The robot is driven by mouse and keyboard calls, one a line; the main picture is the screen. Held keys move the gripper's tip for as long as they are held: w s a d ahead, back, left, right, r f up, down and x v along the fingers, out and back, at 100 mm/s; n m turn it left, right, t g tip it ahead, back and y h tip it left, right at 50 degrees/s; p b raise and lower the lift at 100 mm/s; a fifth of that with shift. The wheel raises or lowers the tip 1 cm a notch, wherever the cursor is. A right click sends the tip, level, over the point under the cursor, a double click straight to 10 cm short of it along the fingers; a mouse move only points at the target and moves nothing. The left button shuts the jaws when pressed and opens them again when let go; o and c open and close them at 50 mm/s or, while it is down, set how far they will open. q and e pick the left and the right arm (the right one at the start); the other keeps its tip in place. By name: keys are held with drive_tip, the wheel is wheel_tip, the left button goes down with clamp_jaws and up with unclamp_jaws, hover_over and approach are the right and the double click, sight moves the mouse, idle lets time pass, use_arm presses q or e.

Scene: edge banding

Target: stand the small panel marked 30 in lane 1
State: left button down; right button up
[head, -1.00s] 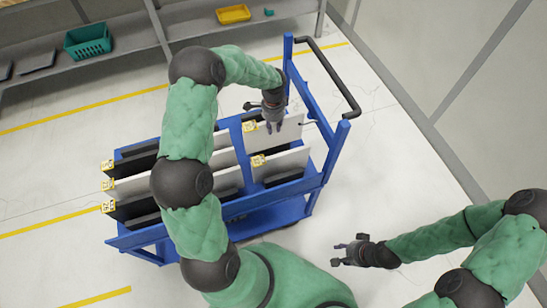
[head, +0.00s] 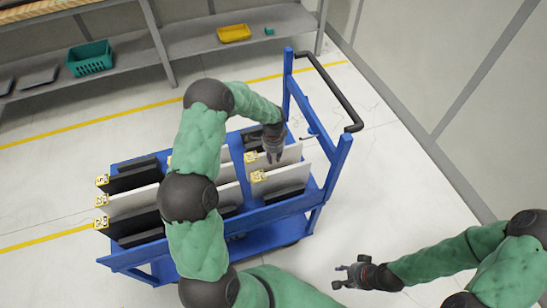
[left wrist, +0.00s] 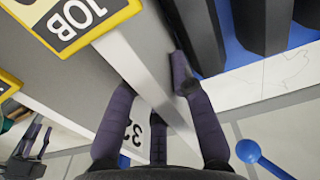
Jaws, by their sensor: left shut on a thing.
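My left gripper (head: 273,158) is over the right half of the blue cart (head: 200,262), shut on a pale panel (head: 291,154). In the left wrist view its dark fingers (left wrist: 155,115) grip both faces of the panel (left wrist: 150,75). A white mark starting with a 3 (left wrist: 130,138) shows partly between the fingers; its rest is hidden. The panel stands upright just behind another pale panel (head: 282,181). I cannot tell whether its lower edge rests in a lane. Lane numbers are not readable. My right gripper (head: 345,276) is open and empty, right of the cart.
More panels stand in the cart's left half, with yellow tags (head: 102,200) at their ends. A yellow JOB tag (left wrist: 75,22) is close in the left wrist view. The cart's black handle (head: 330,90) and blue posts rise at the right. Floor right of the cart is clear.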

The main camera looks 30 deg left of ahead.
use_arm(q)
drive_tip(key=c, duration=1.1)
unclamp_jaws()
drive_tip(key=shift+f, duration=0.1)
wheel_tip(320, 180, up, 12)
drive_tip(key=p, duration=0.4)
